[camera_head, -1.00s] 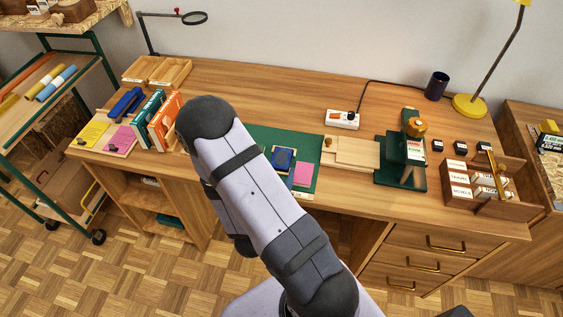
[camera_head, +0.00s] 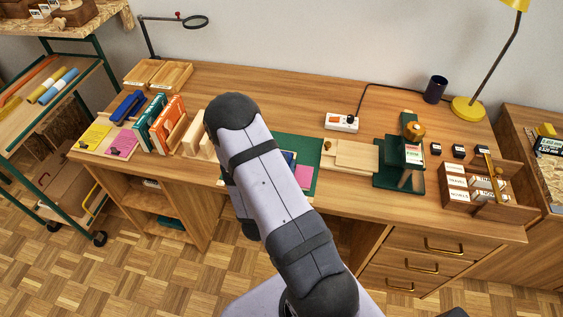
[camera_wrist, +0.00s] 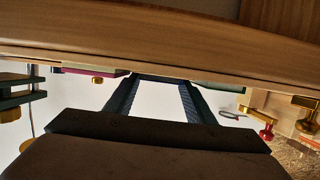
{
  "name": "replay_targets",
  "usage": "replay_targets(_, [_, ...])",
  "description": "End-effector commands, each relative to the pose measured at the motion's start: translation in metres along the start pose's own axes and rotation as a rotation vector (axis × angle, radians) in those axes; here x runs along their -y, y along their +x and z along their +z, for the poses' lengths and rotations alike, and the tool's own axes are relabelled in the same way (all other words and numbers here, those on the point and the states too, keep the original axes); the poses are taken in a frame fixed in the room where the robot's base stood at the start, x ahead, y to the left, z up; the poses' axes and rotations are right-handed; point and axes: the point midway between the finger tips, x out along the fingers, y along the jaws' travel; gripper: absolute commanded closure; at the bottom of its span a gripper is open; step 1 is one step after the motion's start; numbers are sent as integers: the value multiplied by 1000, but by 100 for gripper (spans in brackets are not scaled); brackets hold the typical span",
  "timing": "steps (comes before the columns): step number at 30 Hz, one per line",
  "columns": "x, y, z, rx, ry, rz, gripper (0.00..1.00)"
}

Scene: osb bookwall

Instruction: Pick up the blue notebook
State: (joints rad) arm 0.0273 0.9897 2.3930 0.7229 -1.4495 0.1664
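The blue notebook (camera_head: 289,156) lies on the green mat (camera_head: 302,144) on the desk. Only a thin sliver of it shows, as my arm covers the rest. A pink notepad (camera_head: 303,177) lies to its right. My gripper is hidden behind my arm in the head view. In the wrist view my gripper (camera_wrist: 159,82) has its two dark fingers apart with pale wall showing between them. A thin dark edge shows across the fingertips; I cannot tell whether it is the notebook or whether they touch it. The pink notepad's edge (camera_wrist: 95,71) shows to the left.
Upright books (camera_head: 160,122) and a wooden block holder (camera_head: 200,140) stand left of my arm. Wooden boards (camera_head: 350,155), a dark green stand (camera_head: 400,160) and a wooden box (camera_head: 485,195) are at right. The desk's back strip is mostly clear.

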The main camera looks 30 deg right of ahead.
Motion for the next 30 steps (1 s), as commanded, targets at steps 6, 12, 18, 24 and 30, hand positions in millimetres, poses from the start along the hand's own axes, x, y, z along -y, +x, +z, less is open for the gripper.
replay_targets(6, [0,0,0,0,0,0,77])
replay_targets(12, [0,0,0,0,0,0,77])
replay_targets(18, [0,-2,-6,0,0,0,77])
replay_targets(24, [0,-6,-20,-3,2,0,77])
replay_targets(30, [0,-14,-45,-4,3,0,77])
